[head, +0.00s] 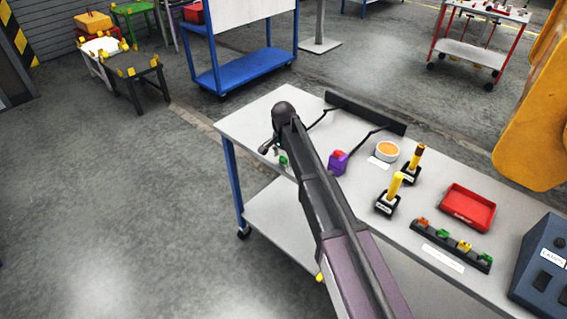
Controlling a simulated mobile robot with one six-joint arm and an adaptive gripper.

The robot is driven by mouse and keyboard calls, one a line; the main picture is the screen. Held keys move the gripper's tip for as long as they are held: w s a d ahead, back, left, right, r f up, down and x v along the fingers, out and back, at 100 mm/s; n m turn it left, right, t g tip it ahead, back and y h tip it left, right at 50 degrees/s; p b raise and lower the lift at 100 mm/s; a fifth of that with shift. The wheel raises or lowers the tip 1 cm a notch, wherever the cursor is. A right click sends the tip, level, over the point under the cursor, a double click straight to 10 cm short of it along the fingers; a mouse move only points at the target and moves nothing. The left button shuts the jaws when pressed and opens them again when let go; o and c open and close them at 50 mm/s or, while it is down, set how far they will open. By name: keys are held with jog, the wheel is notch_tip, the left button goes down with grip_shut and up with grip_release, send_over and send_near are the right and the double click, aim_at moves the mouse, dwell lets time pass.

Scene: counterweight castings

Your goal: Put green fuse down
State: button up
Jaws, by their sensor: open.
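A small green fuse (283,161) is at the left front edge area of the grey table top (250,122), just below and right of my gripper (266,150). My gripper is small in the head view and partly covered by my own arm. It is open, with the green fuse apart from or only just beside its fingers; I cannot tell if they touch. A black fuse rack (452,248) on the right of the table holds several coloured fuses, including another green one (443,233).
A black bar (366,112) lies along the back. The table's left end is mostly clear.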

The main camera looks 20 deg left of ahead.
aim_at(283, 157)
dwell(0.3)
jog(key=c, duration=1.1)
jog(key=shift+r, duration=0.15)
notch_tip(283, 157, up, 4)
jog(key=p, duration=0.3)
jog(key=shift+f+p, duration=0.25)
jog(key=shift+p, duration=0.15)
jog(key=s+d, duration=0.2)
jog(key=s, duration=0.2)
jog(key=s+d, duration=0.3)
jog(key=s, duration=0.2)
jog(key=s+d+r+p, duration=0.1)
jog(key=s+d, duration=0.2)
jog(key=s, duration=0.1)
jog(key=shift+s+d+r, duration=0.1)
jog(key=shift+s+d, duration=0.15)
jog(key=shift+s, duration=0.05)
